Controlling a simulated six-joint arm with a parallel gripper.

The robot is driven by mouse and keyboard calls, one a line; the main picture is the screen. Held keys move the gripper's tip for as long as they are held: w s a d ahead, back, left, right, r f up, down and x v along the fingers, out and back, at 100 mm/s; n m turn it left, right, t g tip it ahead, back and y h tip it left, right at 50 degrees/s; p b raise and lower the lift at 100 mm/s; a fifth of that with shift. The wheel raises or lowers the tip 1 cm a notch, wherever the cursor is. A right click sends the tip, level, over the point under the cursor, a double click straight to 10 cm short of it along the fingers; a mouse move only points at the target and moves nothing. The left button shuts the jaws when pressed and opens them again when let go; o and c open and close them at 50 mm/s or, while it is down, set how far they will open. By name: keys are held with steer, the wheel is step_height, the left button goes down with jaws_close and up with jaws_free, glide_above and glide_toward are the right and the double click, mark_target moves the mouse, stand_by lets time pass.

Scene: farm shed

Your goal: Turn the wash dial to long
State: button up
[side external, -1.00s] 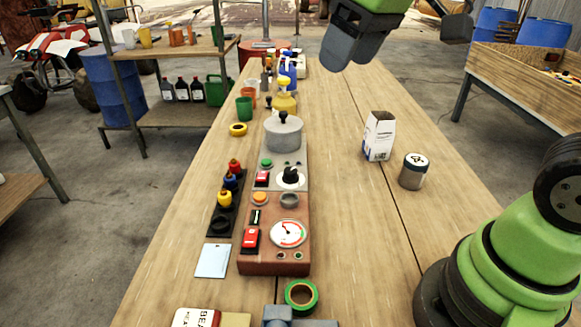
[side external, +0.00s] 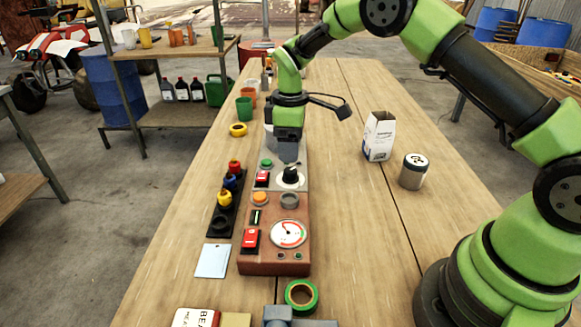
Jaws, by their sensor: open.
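The wash dial (side external: 291,178) is a black knob on a white round face, set in the grey panel (side external: 269,184) of the console on the bench. Its markings are too small to read. My gripper (side external: 289,158) points down just above and behind the dial, and looks apart from it. It is open and holds nothing that I can see. My gripper hides most of the grey pot behind the panel.
A green button (side external: 266,163) and a red switch (side external: 262,178) sit left of the dial. A brown panel with a gauge (side external: 288,233) is in front. A white carton (side external: 378,137) and a metal can (side external: 413,171) stand to the right. The bench between is clear.

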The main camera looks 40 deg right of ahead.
mark_target(291, 170)
step_height(291, 170, down, 6)
steer(key=shift+f, duration=0.15)
steer(key=c, duration=0.9)
steer(key=shift+m, duration=0.4)
steer(key=m, duration=1)
steer(key=shift+m, duration=1.8)
